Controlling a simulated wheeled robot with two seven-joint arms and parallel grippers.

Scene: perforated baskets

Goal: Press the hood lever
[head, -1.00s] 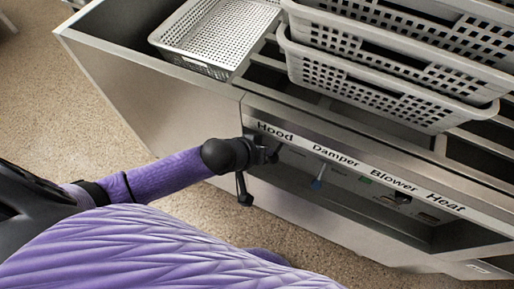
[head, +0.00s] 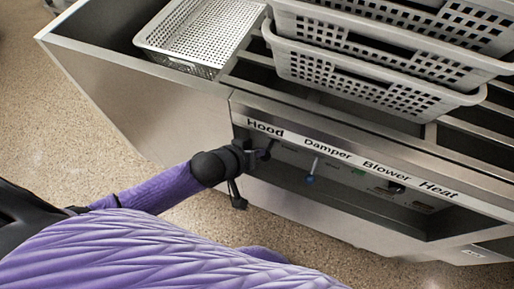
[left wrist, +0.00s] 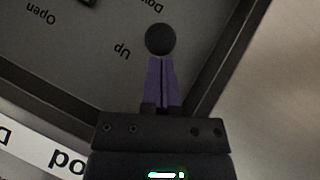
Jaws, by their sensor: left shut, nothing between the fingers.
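The control panel (head: 352,160) has the labels Hood, Damper, Blower and Heat along its top. The hood lever's round black knob (left wrist: 161,39) shows in the left wrist view, just past the tips of my left gripper (left wrist: 162,62). Its purple fingers are together with nothing between them. They line up with the knob, but I cannot tell whether they touch it. In the head view my left gripper (head: 264,153) is under the Hood label (head: 265,128) and mostly hides the lever. My right gripper is not in view.
The damper lever's blue knob (head: 310,179) hangs to the right of my left gripper. Grey perforated baskets (head: 370,75) are stacked on the counter above, and a shallow perforated tray (head: 200,35) sits at the upper left. Speckled floor (head: 90,120) is clear at left.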

